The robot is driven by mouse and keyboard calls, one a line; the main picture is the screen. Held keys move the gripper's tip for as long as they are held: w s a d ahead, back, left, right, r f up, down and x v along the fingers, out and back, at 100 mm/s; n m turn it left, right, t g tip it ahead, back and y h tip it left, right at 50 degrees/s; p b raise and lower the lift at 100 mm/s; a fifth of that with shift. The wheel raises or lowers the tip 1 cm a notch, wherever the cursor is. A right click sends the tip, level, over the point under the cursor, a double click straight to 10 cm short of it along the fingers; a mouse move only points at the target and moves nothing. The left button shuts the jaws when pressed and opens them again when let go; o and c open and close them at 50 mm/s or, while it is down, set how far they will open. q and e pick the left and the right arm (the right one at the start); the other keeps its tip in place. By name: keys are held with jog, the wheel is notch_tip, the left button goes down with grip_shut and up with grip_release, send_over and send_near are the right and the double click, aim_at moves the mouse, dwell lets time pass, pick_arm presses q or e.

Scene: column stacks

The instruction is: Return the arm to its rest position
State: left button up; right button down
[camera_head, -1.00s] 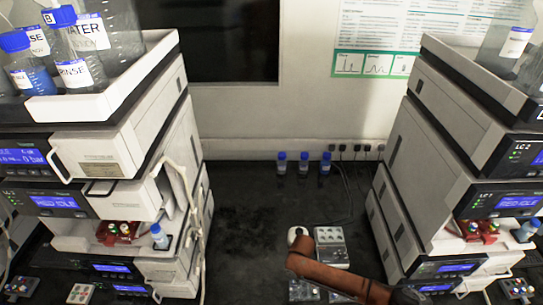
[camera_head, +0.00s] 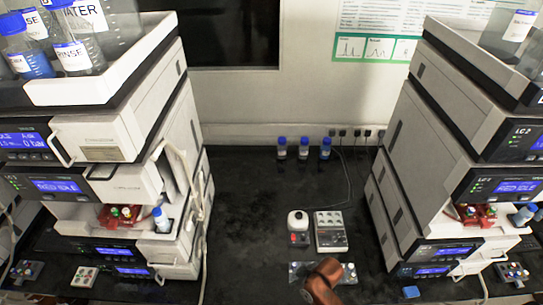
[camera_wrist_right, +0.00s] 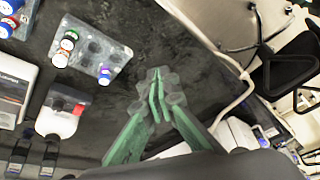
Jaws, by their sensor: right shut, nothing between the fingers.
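My right arm shows in the head view as a brown link (camera_head: 322,280) at the bottom, right of centre, over the clear vial rack (camera_head: 300,268). In the right wrist view my right gripper (camera_wrist_right: 158,98) has its green fingers together, with nothing between them. The dark bench shows beyond the fingers. The rack with capped vials (camera_wrist_right: 88,50) lies up and left of them in that view, apart from them. My left gripper is in neither view.
Tall instrument stacks stand at left (camera_head: 165,105) and right (camera_head: 430,130). Between them on the bench (camera_head: 245,215) are a white bottle (camera_head: 297,219), a grey-white device (camera_head: 330,232) and three blue-capped bottles (camera_head: 304,149) at the back.

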jog(key=s+d+r+m+t+h, duration=0.15)
jog(key=s+d+m, duration=0.3)
jog(key=d, duration=0.45)
jog(key=s+d+r+m+h, duration=0.25)
jog(key=s+d, duration=0.35)
jog(key=d, duration=0.3)
jog(key=s+d+r+m+h, duration=0.1)
jog(key=s+d+m, duration=0.4)
jog(key=d, duration=0.4)
notch_tip(320, 180, down, 33)
jog(key=s+a+n+g+b, duration=0.1)
jog(key=n+b, duration=0.1)
jog(key=b, duration=0.4)
jog(key=s+f+g+b, duration=0.1)
jog(key=s+f+b, duration=0.2)
jog(key=s+f, duration=0.7)
jog(key=s+f+y+b, duration=0.1)
jog(key=s+f+b, duration=0.2)
jog(key=s+f, duration=0.8)
notch_tip(320, 180, down, 6)
jog(key=shift+a+f+g+b, duration=0.1)
jog(key=shift+a+g+b, duration=0.2)
jog(key=shift+g+b, duration=0.1)
